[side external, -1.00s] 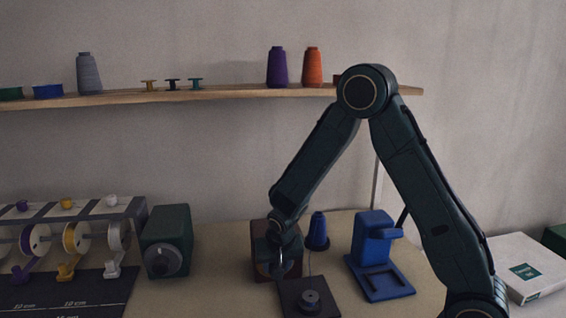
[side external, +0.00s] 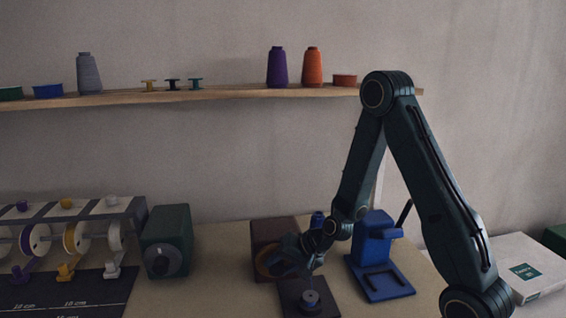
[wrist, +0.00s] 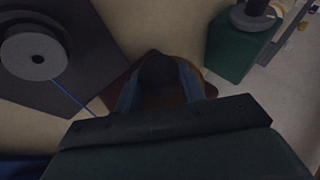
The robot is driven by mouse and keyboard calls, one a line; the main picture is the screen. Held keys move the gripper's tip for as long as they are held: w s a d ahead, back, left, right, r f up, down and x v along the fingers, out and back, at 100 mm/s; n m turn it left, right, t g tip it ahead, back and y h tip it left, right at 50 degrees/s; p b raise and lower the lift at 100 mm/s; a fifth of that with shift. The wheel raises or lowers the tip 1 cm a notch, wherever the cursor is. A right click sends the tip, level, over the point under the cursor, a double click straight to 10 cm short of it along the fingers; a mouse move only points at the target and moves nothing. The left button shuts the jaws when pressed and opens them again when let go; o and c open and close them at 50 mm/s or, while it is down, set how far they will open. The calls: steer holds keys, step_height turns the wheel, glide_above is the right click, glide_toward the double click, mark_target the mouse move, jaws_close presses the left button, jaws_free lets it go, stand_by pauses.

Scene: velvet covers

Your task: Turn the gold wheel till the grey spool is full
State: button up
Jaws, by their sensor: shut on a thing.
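The gold wheel (side external: 264,264) is on the front of a dark red-brown box (side external: 272,232). My gripper (side external: 284,264) is at the wheel's right side, mostly dark against it. In the wrist view my gripper (wrist: 160,92) has its two bluish fingers closed around a dark knob (wrist: 160,70), with a strip of the gold wheel (wrist: 208,88) beside it. The grey spool (side external: 310,297) sits on a dark base plate in front of the box. It also shows in the wrist view (wrist: 35,55), with a blue thread running from it. How full it is, I cannot tell.
A blue thread cone (side external: 318,219) stands behind my wrist. A blue stand (side external: 376,262) is close on the right. A green box with a dial (side external: 166,241) stands left, beside a rack of spools (side external: 75,215). The shelf (side external: 220,94) is well above.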

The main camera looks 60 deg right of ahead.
steer(key=shift+s+d+f+m+t+y, duration=0.1)
steer(key=shift+m+t+y, duration=0.1)
steer(key=shift+t+y, duration=0.4)
steer(key=shift+s+d+f+m+t+y, duration=0.1)
steer(key=shift+m+t+y, duration=0.1)
steer(key=shift+t+y, duration=0.35)
steer(key=shift+t, duration=0.35)
steer(key=shift+a, duration=0.1)
steer(key=o, duration=1)
steer(key=shift+c, duration=0.2)
steer(key=shift+s, duration=0.1)
step_height(320, 180, up, 8)
steer(key=s, duration=0.2)
steer(key=shift+d+r, duration=0.2)
steer(key=shift+d, duration=0.25)
